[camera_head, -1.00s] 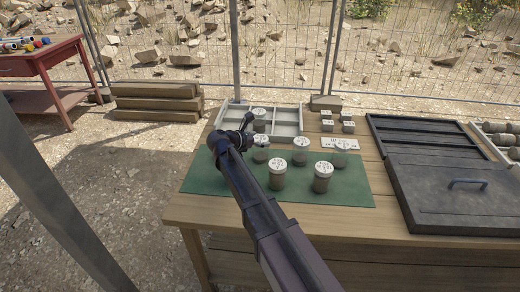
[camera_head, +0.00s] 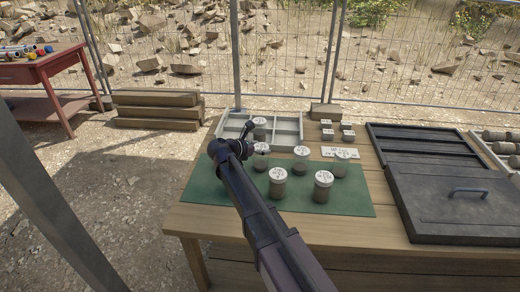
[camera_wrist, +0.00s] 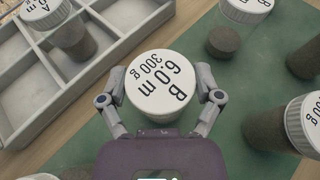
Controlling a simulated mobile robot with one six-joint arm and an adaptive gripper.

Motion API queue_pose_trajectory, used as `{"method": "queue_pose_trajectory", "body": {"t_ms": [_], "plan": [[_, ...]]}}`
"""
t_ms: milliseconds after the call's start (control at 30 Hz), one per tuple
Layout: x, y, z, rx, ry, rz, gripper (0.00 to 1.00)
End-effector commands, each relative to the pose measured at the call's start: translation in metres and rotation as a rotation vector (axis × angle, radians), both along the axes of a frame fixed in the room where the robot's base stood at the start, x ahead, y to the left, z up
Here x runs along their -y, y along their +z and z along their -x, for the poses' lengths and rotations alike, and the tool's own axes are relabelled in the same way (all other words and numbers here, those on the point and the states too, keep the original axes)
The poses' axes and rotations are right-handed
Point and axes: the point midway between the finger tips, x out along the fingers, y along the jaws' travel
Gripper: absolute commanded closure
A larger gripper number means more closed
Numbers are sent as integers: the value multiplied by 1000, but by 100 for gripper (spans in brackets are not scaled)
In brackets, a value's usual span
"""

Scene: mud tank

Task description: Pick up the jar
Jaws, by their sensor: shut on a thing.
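My gripper (camera_wrist: 160,100) is shut on a jar. The jar has a round white lid (camera_wrist: 162,82) marked "B 6.0 m 300 g", with a finger on each side. In the head view the held jar (camera_head: 262,158) shows just right of the gripper (camera_head: 250,147), partly hidden by it. Whether its base touches the green mat cannot be told. Other similar lidded jars with dark mud stand on the mat: a front one (camera_head: 277,186), one to its right (camera_head: 323,188), and a rear one (camera_head: 301,160). Another jar (camera_head: 260,130) stands in the grey compartment tray (camera_head: 289,139).
The green mat (camera_head: 340,204) lies on a wooden table (camera_head: 385,228). A dark case (camera_head: 450,208) with a handle takes up the right. The mat's front right corner is clear.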

Motion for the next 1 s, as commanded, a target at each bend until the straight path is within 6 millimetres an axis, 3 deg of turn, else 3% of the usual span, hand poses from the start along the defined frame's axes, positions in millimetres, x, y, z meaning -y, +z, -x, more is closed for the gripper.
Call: {"method": "queue_pose_trajectory", "body": {"t_ms": [1000], "plan": [[1, 90, 0, 0, -1, 1, 78]]}}
